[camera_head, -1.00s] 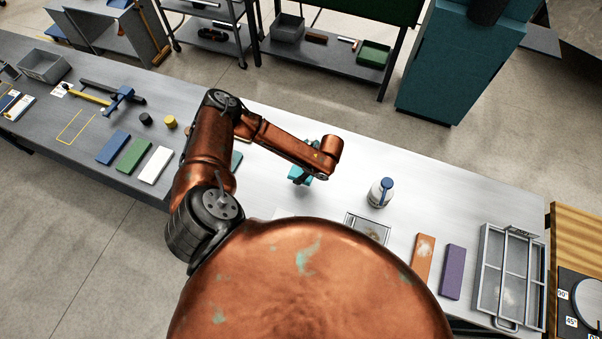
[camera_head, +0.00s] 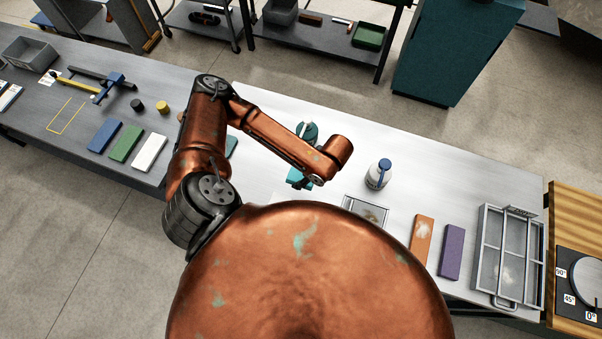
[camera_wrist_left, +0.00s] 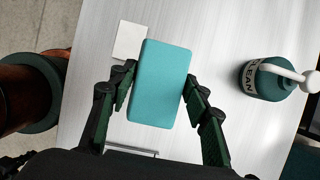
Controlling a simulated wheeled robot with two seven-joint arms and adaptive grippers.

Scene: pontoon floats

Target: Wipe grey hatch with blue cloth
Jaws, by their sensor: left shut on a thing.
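My left gripper (camera_wrist_left: 157,97) is shut on a flat turquoise pad, the blue cloth (camera_wrist_left: 159,84). Its fingers press the pad's two sides, above the pale bench. In the head view my orange arm mostly hides the gripper (camera_head: 301,181); a little turquoise shows under the wrist. A small grey framed panel with a brownish smear (camera_head: 366,211) lies near the bench's front, partly behind my body. A larger grey barred frame with a handle (camera_head: 482,262) lies at the right, also smeared. I cannot tell which is the grey hatch. My right gripper is not in view.
A teal CLEAN bottle (camera_wrist_left: 268,80) with a white nozzle stands right of the pad. A smeared orange block (camera_head: 421,239) and a purple block (camera_head: 452,252) lie between the two frames. The bench (camera_head: 440,175) behind them is clear.

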